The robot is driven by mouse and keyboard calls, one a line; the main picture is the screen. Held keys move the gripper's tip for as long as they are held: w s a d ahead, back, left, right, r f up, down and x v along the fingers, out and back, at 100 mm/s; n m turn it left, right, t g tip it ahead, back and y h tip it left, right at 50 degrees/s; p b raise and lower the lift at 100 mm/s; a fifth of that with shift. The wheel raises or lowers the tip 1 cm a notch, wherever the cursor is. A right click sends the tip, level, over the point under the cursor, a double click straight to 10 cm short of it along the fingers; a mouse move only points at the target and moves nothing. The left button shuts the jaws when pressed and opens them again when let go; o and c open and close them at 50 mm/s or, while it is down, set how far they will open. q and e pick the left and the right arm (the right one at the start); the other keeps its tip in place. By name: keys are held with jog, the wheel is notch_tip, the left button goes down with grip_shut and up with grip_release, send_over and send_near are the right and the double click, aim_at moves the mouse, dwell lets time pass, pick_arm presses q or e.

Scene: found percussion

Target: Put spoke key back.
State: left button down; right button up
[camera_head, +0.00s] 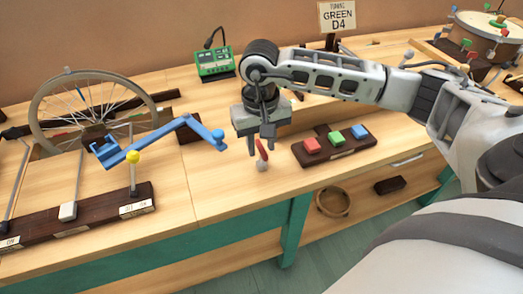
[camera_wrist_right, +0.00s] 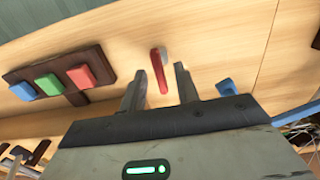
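A small key-like piece with a red handle and a pale silver end, which I take for the spoke key (camera_head: 262,152), is at my right gripper in the head view. It also shows in the right wrist view (camera_wrist_right: 158,70), between and beyond the fingertips, with a gap on each side. My right gripper (camera_head: 260,143) is open above the table and points down; its fingers show apart in the wrist view (camera_wrist_right: 159,82). Whether the key touches the table is hard to tell. My left gripper is not in view.
A dark board (camera_head: 335,149) with red, green and blue blocks lies right of the gripper. A blue arm-like piece (camera_head: 165,138) and a spoked wheel (camera_head: 92,105) stand left. A green box (camera_head: 215,64) and a "GREEN D4" sign (camera_head: 340,16) are behind. Bare wood lies in front.

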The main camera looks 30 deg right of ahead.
aim_at(261, 148)
notch_tip(261, 148, up, 9)
jog(key=shift+f, duration=0.1)
dwell(0.6)
